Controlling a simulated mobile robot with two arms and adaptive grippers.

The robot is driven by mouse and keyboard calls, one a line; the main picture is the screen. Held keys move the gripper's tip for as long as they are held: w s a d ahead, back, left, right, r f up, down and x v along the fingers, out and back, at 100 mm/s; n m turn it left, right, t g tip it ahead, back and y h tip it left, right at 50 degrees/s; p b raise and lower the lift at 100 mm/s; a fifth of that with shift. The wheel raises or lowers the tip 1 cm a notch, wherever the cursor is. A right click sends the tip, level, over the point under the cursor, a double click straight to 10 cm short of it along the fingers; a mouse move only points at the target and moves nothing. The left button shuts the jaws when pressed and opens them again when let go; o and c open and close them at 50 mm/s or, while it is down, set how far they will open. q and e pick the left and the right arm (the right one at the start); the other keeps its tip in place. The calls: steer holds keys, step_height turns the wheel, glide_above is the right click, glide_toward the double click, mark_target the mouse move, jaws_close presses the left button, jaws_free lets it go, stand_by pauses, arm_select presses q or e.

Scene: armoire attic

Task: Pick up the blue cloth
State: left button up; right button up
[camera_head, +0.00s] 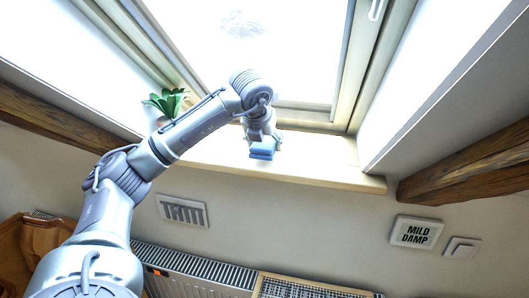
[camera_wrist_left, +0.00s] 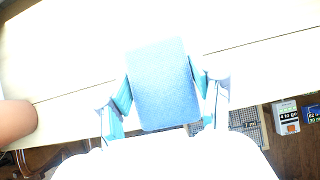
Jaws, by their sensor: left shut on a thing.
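The blue cloth (camera_head: 262,149) is a small, folded-looking light blue piece at the end of my left arm, over the front part of the window sill. In the left wrist view the cloth (camera_wrist_left: 163,85) fills the space between the two fingers. My left gripper (camera_head: 263,141) is shut on it, with one finger on each side, as the left wrist view (camera_wrist_left: 165,95) shows. I cannot tell whether the cloth still touches the sill. My right gripper is not in view.
The pale sill (camera_head: 325,172) is clear to the right of my left gripper. A green plant (camera_head: 168,102) stands on the sill to the left. A radiator (camera_head: 200,268) and a wall vent (camera_head: 183,211) are below.

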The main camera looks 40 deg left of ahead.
arm_select(q)
steer(key=shift+r+b, duration=0.4)
steer(key=shift+r, duration=0.45)
steer(key=s+d+r, duration=0.1)
steer(key=d+r, duration=0.2)
steer(key=d, duration=0.3)
steer(key=s+d+r+b, duration=0.1)
steer(key=d+r, duration=0.3)
steer(key=d, duration=0.1)
steer(key=shift+d, duration=0.35)
steer(key=shift+s, duration=0.1)
